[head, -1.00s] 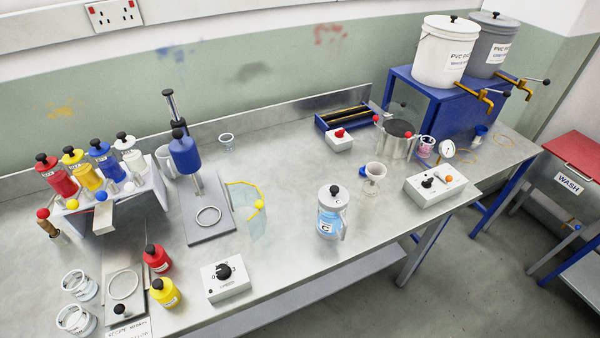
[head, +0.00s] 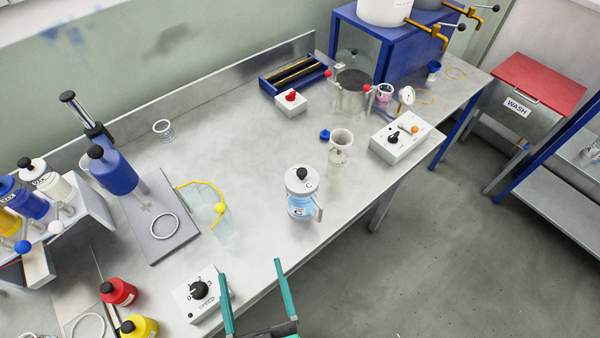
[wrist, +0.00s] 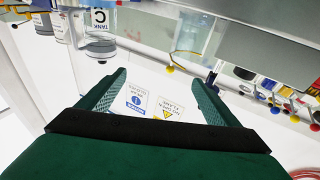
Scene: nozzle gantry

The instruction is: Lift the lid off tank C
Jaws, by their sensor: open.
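Tank C (head: 300,207) is a clear jug with blue liquid, a label and a side handle, upright near the bench's front edge. Its pale grey lid (head: 302,184), marked C and topped by a black knob (head: 302,173), sits on it. My gripper (head: 253,268) has green fingers and shows at the bottom of the head view, in front of tank C and apart from it. In the wrist view my gripper (wrist: 158,77) is open with nothing between its fingers. A vessel labelled TANK C (wrist: 100,20) shows there at the upper left, partly cut off.
A white speed control box (head: 199,294) stands left of my gripper. A yellow-edged clear shield (head: 208,214) is left of tank C. A clear cup (head: 341,141) and a white switch box (head: 399,138) stand behind and right. Bench surface around tank C is clear.

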